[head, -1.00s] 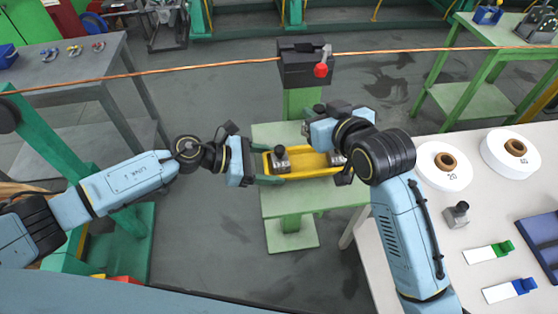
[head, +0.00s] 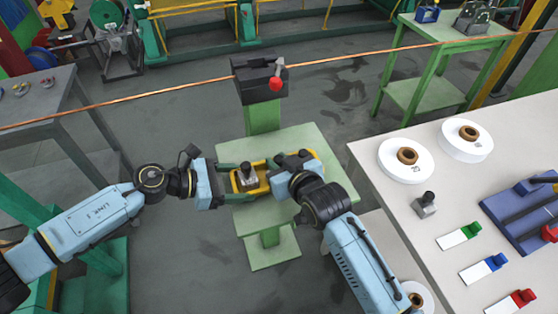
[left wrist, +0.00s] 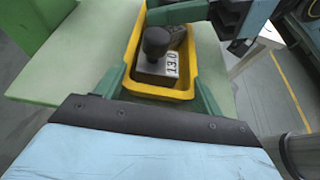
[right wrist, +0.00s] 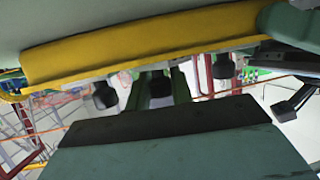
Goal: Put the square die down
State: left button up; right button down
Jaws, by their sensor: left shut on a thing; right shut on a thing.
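A square metal die (head: 247,179) with a black knob stands at the left end of a yellow tray (head: 264,188). In the left wrist view the die (left wrist: 158,68) is marked "13.0" and sits inside the tray (left wrist: 137,84). My left gripper (head: 226,181) is shut on the tray's near end, its green fingers along both sides. My right gripper (head: 284,166) is at the tray's other end. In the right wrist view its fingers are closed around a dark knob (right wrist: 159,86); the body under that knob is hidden. I cannot tell whether that body touches the tray.
The tray is over a green stand (head: 297,143) with bare top around it. A black block with a red-knobbed lever (head: 262,80) and a copper wire lie behind. The white table (head: 400,145) at right holds spools, another die (head: 425,205) and colored tags.

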jog(key=c, duration=1.2)
grip_release()
jog(key=shift+f, duration=0.1)
jog(key=shift+c, duration=0.2)
jog(key=shift+r, duration=0.2)
jog(key=v, duration=1.2)
pick_arm(q)
jog(key=o, duration=1.1)
